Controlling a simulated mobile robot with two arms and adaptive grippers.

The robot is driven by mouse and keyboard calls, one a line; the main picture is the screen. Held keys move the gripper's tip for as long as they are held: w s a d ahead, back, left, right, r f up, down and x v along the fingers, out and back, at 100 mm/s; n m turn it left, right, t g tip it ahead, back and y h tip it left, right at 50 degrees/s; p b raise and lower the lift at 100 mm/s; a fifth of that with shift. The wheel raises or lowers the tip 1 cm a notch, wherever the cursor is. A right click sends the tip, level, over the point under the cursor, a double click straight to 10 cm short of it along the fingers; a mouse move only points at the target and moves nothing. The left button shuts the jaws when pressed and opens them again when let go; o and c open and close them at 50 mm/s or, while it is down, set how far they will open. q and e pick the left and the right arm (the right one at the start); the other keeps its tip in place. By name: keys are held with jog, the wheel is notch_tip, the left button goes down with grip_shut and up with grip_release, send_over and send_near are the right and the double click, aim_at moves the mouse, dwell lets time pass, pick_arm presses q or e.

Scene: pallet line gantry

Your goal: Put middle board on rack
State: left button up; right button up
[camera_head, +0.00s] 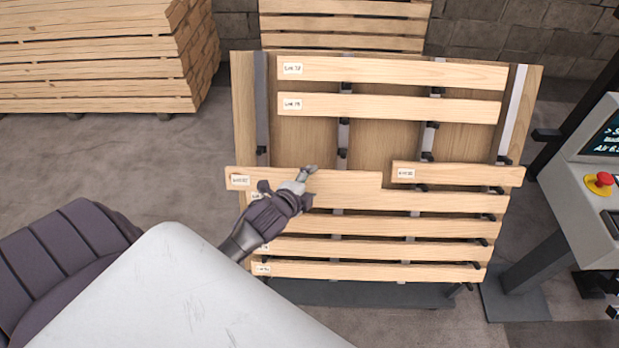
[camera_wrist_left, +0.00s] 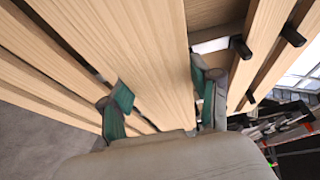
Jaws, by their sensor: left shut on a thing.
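The rack (camera_head: 375,140) is an upright wooden panel with dark pegs and pale boards across it. My left gripper (camera_head: 288,181) is shut on a short labelled board (camera_head: 345,184), at mid height on the left of the rack. The board's left end sticks out past the rack's left edge. I cannot tell whether it rests on the pegs. In the left wrist view the fingers of my left gripper (camera_wrist_left: 163,102) grip both edges of the board (camera_wrist_left: 150,60). Another short board (camera_head: 460,175) is on the right, apart from the held one. My right gripper is not in view.
Two long boards (camera_head: 395,71) (camera_head: 390,107) are on the upper rack, and several more (camera_head: 370,247) fill the lower part. A lumber stack (camera_head: 90,60) stands at the back left. A control console (camera_head: 595,165) with a red button (camera_head: 599,181) stands at the right.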

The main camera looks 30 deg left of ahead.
pick_arm(q)
jog(key=shift+w+a+f+b, duration=0.25)
jog(key=shift+w+f+b, duration=0.05)
jog(key=shift+w+f, duration=0.15)
jog(key=shift+w+a+f+b, duration=0.3)
jog(key=shift+w+a+b, duration=0.15)
jog(key=shift+w+b, duration=0.3)
jog(key=w+a+f+b, duration=0.2)
jog(key=w+a+f, duration=0.1)
jog(key=w, duration=0.1)
jog(key=shift+w, duration=0.4)
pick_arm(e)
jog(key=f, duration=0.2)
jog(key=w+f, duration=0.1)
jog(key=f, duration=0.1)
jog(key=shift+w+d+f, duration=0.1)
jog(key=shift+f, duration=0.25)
pick_arm(q)
jog(key=shift+w+a+f, duration=0.1)
jog(key=shift+w+a, duration=0.05)
jog(key=shift+w, duration=0.05)
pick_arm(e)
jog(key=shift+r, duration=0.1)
pick_arm(q)
jog(key=shift+f, duration=0.15)
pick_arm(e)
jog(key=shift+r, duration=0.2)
pick_arm(q)
jog(key=o, duration=1.4)
jog(key=shift+s, duration=0.1)
